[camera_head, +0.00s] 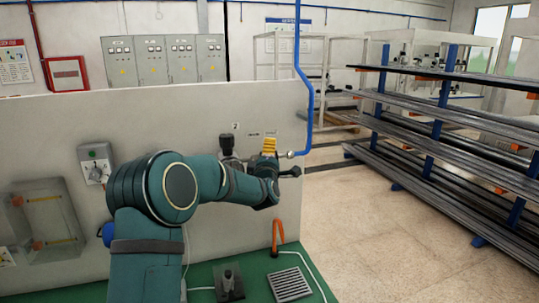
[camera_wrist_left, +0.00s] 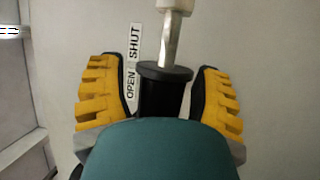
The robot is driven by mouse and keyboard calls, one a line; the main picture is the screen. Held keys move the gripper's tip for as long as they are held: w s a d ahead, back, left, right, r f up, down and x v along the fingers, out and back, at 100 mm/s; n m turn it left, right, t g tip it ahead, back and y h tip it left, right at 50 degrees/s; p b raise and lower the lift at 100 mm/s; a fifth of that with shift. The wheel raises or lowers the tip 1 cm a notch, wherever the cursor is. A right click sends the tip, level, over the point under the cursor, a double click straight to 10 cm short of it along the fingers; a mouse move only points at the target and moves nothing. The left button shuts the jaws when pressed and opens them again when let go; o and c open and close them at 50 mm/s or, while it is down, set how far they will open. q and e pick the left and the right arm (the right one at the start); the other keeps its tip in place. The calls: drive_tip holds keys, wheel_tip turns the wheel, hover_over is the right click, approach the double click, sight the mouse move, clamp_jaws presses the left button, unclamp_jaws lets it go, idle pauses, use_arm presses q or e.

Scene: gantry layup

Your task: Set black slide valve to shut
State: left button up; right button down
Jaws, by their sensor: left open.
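The black slide valve (camera_wrist_left: 166,92) is a dark sleeve with a wider collar, below a bare metal stem (camera_wrist_left: 172,40) in the left wrist view. A white label (camera_wrist_left: 134,62) beside it reads OPEN and SHUT; the collar is nearer the OPEN word. My left gripper (camera_wrist_left: 160,98) is open, with one yellow-padded finger on each side of the sleeve. A gap shows on both sides, so it does not grip it. In the head view my left gripper (camera_head: 270,158) is at the panel's right part and largely hides the valve. My right gripper is not in view.
The grey panel (camera_head: 70,115) stands behind my arm, with a grey switch box (camera_head: 95,160) and a clear-covered box (camera_head: 50,220). A blue pipe (camera_head: 309,110) runs down its right edge. Below are an orange handle (camera_head: 278,232) and a grate (camera_head: 290,284). Racks (camera_head: 440,120) stand right.

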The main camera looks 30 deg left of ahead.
use_arm(q)
clamp_jaws()
